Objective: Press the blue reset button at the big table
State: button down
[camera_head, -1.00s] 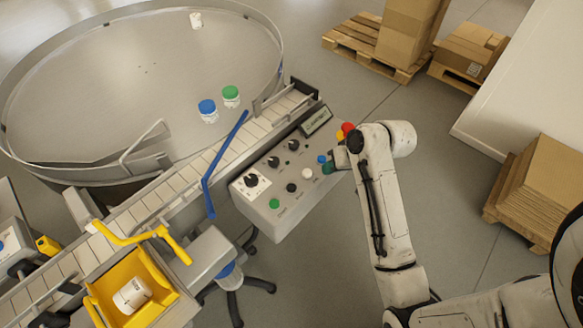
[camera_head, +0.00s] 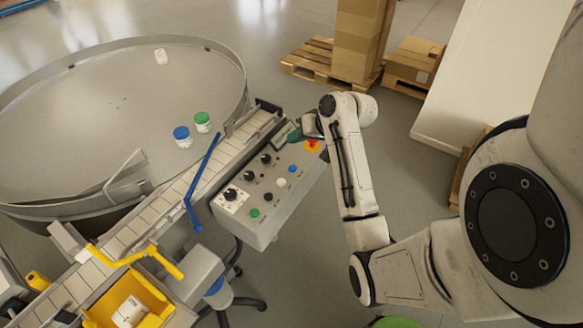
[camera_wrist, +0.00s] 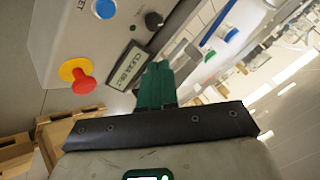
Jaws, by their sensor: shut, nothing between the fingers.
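The blue reset button (camera_head: 293,168) is on the sloped grey control panel (camera_head: 238,212) beside the big round table (camera_head: 75,165). It also shows in the wrist view at the top, as a blue button (camera_wrist: 104,8). My gripper (camera_head: 296,135) is at the panel's upper right, near the small display (camera_head: 284,135), above and apart from the blue button. In the wrist view its green fingers (camera_wrist: 156,82) are together and empty, beside the display. The finger contact with the panel cannot be told.
A red emergency knob on a yellow base (camera_head: 312,145) is close to my gripper. Black, white and green controls (camera_head: 254,213) fill the panel's left part. Two jars (camera_head: 182,137) stand on the round table. Pallets with boxes (camera_head: 320,62) are behind.

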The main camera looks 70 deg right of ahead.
jog(key=b, duration=0.6)
send_over(296, 168)
notch_tip(296, 168, down, 7)
jog(key=shift+r, duration=0.1)
jog(key=shift+f, duration=1)
jog(key=shift+f, duration=0.15)
dwell(0.8)
jog(key=shift+f, duration=0.25)
jog(key=shift+f+b, duration=0.3)
jog(key=shift+f, duration=0.25)
dwell(0.7)
jog(key=shift+r, duration=0.1)
jog(key=shift+r+p, duration=0.9)
jog(key=shift+p, duration=0.15)
jog(key=shift+r+p, duration=2.3)
jog(key=shift+r, duration=0.2)
